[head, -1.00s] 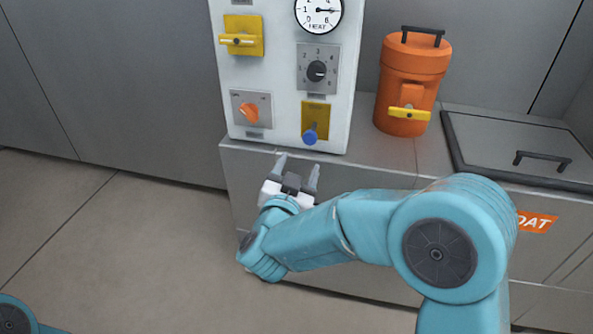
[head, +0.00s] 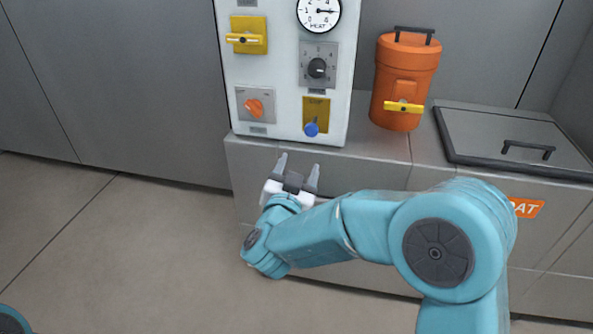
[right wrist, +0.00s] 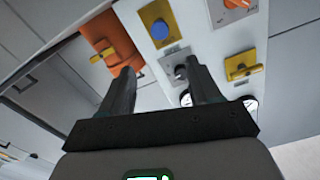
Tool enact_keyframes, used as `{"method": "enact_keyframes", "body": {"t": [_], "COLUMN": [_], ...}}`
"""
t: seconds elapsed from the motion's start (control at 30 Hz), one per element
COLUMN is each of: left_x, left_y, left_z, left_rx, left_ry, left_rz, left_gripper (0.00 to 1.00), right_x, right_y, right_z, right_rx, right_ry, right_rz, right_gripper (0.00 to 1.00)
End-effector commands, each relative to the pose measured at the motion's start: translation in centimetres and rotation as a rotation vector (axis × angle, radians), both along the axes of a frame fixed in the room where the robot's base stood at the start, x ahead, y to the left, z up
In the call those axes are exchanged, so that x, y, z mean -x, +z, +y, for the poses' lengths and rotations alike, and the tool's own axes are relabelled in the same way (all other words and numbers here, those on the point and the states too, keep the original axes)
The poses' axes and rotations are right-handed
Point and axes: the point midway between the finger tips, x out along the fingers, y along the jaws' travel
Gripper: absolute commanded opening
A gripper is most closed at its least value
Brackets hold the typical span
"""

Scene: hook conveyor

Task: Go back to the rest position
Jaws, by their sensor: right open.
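My right gripper (head: 297,172) is in the head view, in front of the grey counter and below the white control panel (head: 283,75). Its two fingers are apart with nothing between them. In the right wrist view the spread fingers (right wrist: 163,85) point toward the panel and touch nothing. My right arm reaches in from the lower right. Of my left arm only a small teal part shows at the lower left corner of the head view; the left gripper is out of sight.
The panel carries a blue knob (head: 311,128), an orange switch (head: 254,107), a yellow-plated handle (head: 246,38), a dial knob (head: 317,68) and a gauge (head: 319,12). An orange canister (head: 404,75) and a dark lid (head: 510,140) are on the counter. The floor at left is clear.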

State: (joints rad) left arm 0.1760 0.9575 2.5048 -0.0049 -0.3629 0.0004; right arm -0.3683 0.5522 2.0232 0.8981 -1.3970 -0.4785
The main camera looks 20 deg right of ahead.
Motion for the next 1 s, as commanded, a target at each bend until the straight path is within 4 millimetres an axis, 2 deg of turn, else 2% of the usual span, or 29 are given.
{"method": "enact_keyframes", "body": {"t": [0.47, 0.53, 0.6, 0.67, 0.77, 0.8, 0.87, 0.9, 0.97, 1.0], "left_x": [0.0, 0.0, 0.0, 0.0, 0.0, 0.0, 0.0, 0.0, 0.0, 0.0], "left_y": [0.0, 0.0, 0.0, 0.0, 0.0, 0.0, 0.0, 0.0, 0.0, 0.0], "left_z": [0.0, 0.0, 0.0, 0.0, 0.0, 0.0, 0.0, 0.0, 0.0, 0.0], "left_rx": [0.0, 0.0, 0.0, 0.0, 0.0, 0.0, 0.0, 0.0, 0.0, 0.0], "left_ry": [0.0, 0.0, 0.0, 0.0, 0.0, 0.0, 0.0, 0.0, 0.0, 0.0], "left_rz": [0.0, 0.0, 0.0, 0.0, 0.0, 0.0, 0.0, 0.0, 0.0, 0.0], "left_gripper": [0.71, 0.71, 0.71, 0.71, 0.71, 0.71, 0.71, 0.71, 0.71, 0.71], "right_x": [-0.2, -0.2, -0.4, -0.5, 0.4, 0.9, 2.0, 3.1, 5.1, 6.8], "right_y": [0.0, -0.2, -1.5, -3.8, -10.6, -14.0, -18.9, -22.2, -26.7, -29.5], "right_z": [-0.1, -0.6, -2.1, -4.0, -7.3, -8.0, -8.0, -7.8, -6.9, -6.0], "right_rx": [0.0, 0.0, 0.005, 0.014, 0.058, 0.068, 0.052, 0.03, -0.022, -0.067], "right_ry": [0.0, -0.009, -0.037, -0.073, -0.096, -0.062, 0.017, 0.073, 0.165, 0.231], "right_rz": [0.0, 0.003, 0.027, 0.074, 0.218, 0.294, 0.408, 0.486, 0.599, 0.676], "right_gripper": [0.63, 0.63, 0.63, 0.63, 0.63, 0.63, 0.63, 0.63, 0.63, 0.63]}}
